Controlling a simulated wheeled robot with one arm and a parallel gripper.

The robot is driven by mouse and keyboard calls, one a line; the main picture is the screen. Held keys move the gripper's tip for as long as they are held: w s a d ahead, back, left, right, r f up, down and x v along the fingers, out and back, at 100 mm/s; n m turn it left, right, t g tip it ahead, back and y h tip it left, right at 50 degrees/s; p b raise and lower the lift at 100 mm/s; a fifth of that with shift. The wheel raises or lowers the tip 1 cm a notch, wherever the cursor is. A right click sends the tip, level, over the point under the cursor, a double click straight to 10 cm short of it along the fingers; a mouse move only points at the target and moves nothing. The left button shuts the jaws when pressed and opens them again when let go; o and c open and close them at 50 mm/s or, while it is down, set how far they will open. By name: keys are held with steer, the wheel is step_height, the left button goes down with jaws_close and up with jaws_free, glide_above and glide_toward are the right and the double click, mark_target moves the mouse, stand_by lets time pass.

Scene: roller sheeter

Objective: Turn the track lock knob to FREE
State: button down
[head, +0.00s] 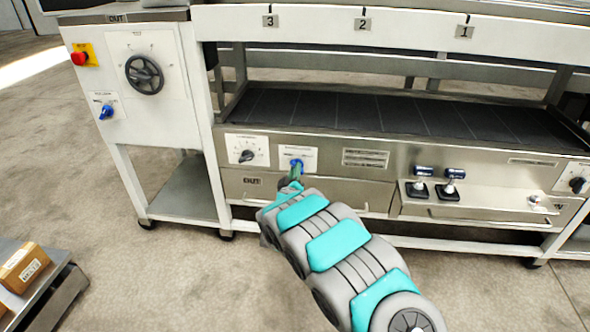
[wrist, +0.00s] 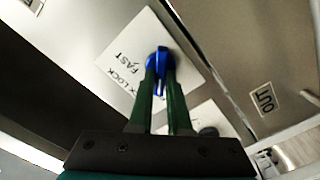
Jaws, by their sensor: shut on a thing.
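The blue track lock knob (wrist: 160,62) sits on a white label plate (wrist: 132,62) in the wrist view. The words LOCK and FAST can be read on the plate; no FREE mark can be made out. My gripper (wrist: 160,80) has its two green fingers shut on the knob, one on each side of its blue grip. In the head view the knob (head: 297,163) shows on the steel front panel, left of centre. My gripper (head: 294,178) reaches it from below, and my arm hides part of the drawer front.
A dark dial (head: 247,156) is left of the knob on the same panel. An OUT drawer (head: 340,191) lies below. Two black-based levers (head: 448,188) stand to the right. A handwheel (head: 144,74) and another blue knob (head: 106,111) are on the left cabinet.

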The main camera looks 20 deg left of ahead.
steer(key=shift+f, duration=0.1)
stand_by(0.4)
steer(key=c, duration=0.9)
jaws_free()
steer(key=shift+o, duration=0.2)
steer(key=v, duration=0.7)
steer(key=shift+s+b, duration=0.4)
steer(key=shift+d, duration=0.1)
